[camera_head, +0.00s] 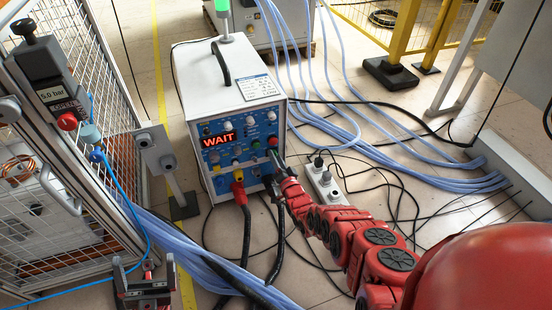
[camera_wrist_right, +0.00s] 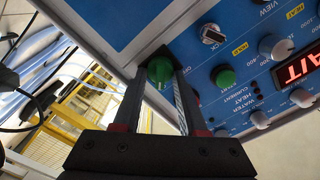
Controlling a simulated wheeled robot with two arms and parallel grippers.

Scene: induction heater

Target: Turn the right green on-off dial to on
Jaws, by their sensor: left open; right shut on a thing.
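The heater unit (camera_head: 228,85) is a white box with a blue front panel (camera_head: 222,157) and a red display (camera_head: 217,139) reading WAIT. The right green on-off dial (camera_wrist_right: 160,70) is at the panel's edge in the right wrist view. My right gripper (camera_wrist_right: 159,62) is shut on it, one finger on each side. In the head view my right gripper (camera_head: 276,163) is at the panel's right side. My left gripper (camera_head: 145,284) is open and empty, low at the left.
A wire-mesh cage (camera_head: 60,215) with a pressure gauge stands at the left. Thick cables (camera_head: 243,240) hang from the panel's front. Blue hoses (camera_head: 440,178) and a power strip (camera_head: 322,178) lie on the floor at the right. Yellow railing (camera_head: 405,25) is behind.

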